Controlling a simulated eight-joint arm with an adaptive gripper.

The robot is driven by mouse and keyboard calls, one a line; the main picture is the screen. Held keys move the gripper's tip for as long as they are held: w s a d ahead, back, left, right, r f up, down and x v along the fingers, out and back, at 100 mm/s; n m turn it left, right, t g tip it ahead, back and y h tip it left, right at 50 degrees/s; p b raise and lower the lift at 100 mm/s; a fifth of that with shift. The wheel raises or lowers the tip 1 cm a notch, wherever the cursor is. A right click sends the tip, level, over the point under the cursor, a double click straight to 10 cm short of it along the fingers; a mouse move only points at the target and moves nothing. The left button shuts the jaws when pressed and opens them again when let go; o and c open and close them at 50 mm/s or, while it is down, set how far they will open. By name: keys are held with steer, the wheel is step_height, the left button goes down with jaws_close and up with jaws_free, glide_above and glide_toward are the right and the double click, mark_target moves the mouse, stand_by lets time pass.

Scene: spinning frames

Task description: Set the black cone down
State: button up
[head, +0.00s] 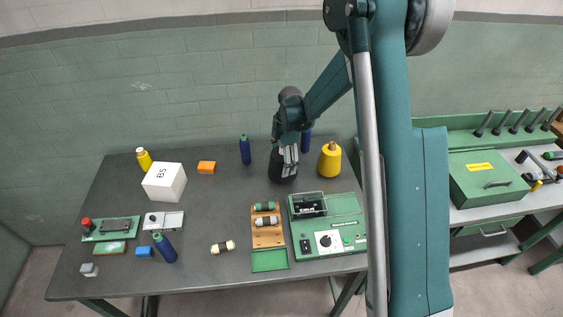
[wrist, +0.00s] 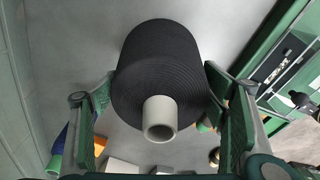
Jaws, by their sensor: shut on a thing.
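The black cone (head: 281,170), a wound yarn cone with a pale grey tube end, is at the back middle of the table, under my gripper (head: 290,152). In the wrist view the black cone (wrist: 160,60) fills the middle, its tube end towards the camera. My gripper (wrist: 160,105) is shut on it, with a green-padded finger on each side. The cone looks upright, with its wide end down. Its base is at or very near the grey table top (head: 215,205); I cannot tell whether it touches.
A yellow cone (head: 329,162) stands close on the right. Dark blue bottles stand left (head: 245,150) and behind right (head: 306,141). A green machine (head: 328,225) and an orange-brown rack (head: 267,235) are in front. A white box (head: 164,182) is further left.

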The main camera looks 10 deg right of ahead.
steer(key=o, duration=1.5)
steer(key=shift+r, duration=0.1)
steer(key=r, duration=0.4)
steer(key=d+r, duration=0.1)
steer(key=r, duration=0.7)
steer(key=shift+w+d, duration=0.2)
steer(key=shift+w, duration=0.05)
